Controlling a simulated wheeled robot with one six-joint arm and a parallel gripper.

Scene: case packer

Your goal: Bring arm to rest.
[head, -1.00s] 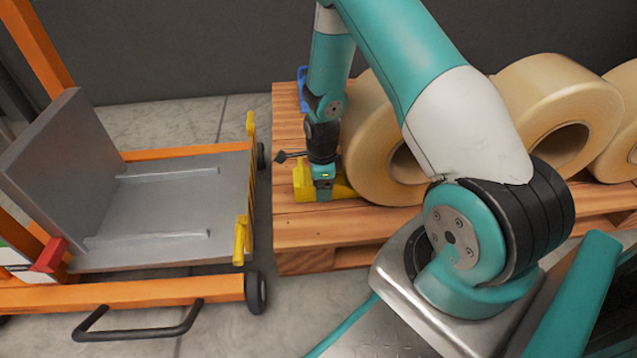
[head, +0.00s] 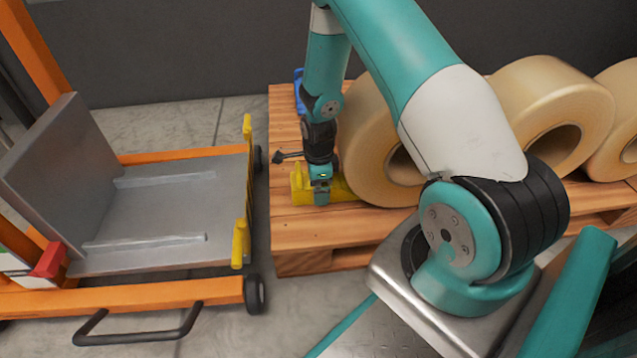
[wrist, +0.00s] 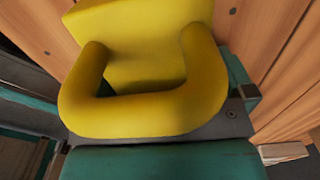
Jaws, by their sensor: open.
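My arm reaches from the right foreground over to the pallet, bent, with its end pointing down. My gripper (head: 321,194) is open, low over the left part of the pallet, right at a yellow wedge-shaped block (head: 303,186) with a looped handle. In the wrist view the yellow block (wrist: 140,50) fills the upper middle, its handle close against the teal gripper body. A teal finger shows at the right of the handle. Whether the fingers touch the handle I cannot tell.
The wooden pallet (head: 300,233) carries several large tan rolls (head: 371,125); the nearest stands just right of the gripper. A blue item (head: 299,91) lies at the pallet's back left. An orange cart with a grey platform (head: 165,205) stands left, across a narrow gap.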

